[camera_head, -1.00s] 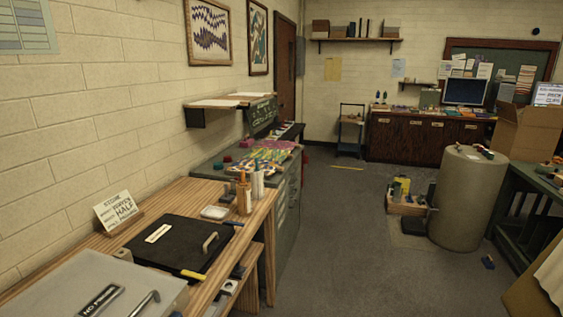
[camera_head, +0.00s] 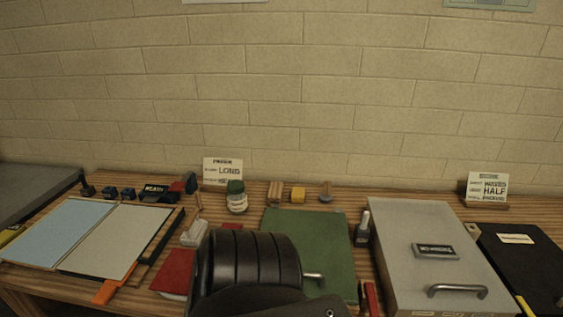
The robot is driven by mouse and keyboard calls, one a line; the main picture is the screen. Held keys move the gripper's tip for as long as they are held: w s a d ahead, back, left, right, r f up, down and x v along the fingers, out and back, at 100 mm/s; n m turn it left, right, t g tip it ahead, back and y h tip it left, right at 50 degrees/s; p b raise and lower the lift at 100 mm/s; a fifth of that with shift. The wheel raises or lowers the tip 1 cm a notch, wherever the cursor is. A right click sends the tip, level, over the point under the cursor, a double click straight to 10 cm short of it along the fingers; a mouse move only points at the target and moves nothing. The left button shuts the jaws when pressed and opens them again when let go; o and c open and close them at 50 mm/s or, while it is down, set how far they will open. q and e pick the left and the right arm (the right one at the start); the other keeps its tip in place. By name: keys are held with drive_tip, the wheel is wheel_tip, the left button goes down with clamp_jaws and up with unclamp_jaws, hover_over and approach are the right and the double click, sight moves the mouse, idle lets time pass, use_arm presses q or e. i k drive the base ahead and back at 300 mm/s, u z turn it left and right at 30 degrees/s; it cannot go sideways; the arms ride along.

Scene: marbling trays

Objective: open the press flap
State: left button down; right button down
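Two closed flat lids show in the head view. A grey lid (camera_head: 408,231) with a bent metal handle (camera_head: 457,290) and a dark label plate (camera_head: 435,251) lies at the right. A black lid (camera_head: 527,279) with a pale label (camera_head: 515,238) lies at the far right, cut by the picture edge. A green panel (camera_head: 337,234) lies left of the grey lid, with a metal bar (camera_head: 313,276) near its front, partly hidden by my dark arm. I cannot tell for certain which is the press flap. Neither gripper shows.
A wooden bench (camera_head: 350,202) runs along the brick wall. A tray with a blue and a grey sheet (camera_head: 115,244) lies left. A green-lidded jar (camera_head: 236,197), small blocks and a LONG card (camera_head: 222,172) stand behind; a HALF card (camera_head: 487,188) stands right.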

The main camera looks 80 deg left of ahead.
sight(321, 241)
drive_tip(key=u, duration=3.15)
